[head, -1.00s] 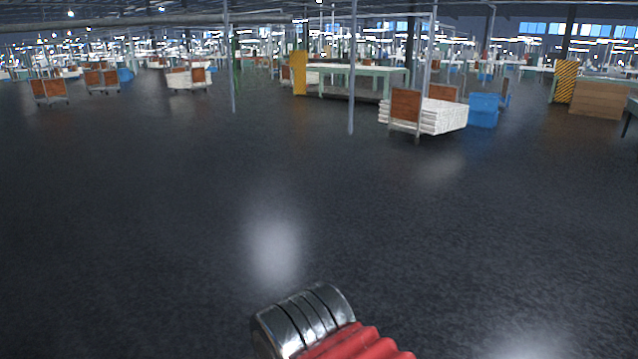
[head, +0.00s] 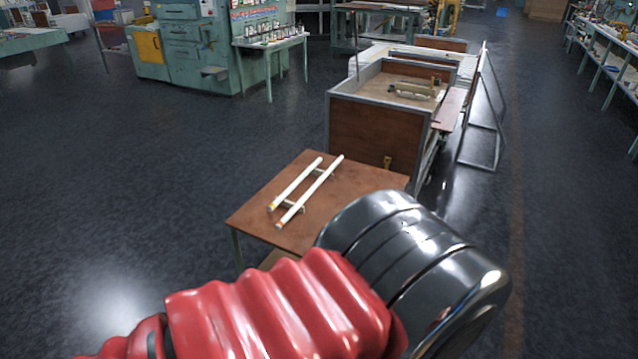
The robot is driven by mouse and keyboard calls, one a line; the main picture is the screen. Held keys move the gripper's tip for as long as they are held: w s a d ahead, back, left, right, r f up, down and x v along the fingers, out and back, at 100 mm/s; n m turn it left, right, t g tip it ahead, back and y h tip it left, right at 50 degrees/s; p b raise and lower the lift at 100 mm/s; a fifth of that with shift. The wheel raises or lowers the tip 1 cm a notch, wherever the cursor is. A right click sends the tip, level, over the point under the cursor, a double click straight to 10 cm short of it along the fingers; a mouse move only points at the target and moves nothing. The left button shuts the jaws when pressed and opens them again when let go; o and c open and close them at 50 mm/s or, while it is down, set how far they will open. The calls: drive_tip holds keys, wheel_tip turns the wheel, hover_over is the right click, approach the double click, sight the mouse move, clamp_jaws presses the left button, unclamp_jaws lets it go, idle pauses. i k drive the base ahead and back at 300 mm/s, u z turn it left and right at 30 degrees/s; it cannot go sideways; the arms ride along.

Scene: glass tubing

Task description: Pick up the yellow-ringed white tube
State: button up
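Two slim white tubes lie side by side, slanting, on small supports on a brown-topped table (head: 250,212) in the head view. One is the left tube (head: 296,184), the other the right tube (head: 312,188). My gripper's fingers do not show.
A wooden-sided cart (head: 376,135) stands close behind the table. Behind left are a green cabinet (head: 192,50) and a small bench (head: 270,42) with items. Shelving (head: 606,55) lines the right edge. Dark floor is clear to the left of the table.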

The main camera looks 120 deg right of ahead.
sight(279, 198)
drive_tip(key=z, duration=2.4)
drive_tip(key=i, duration=1.8)
drive_tip(key=z, duration=0.45)
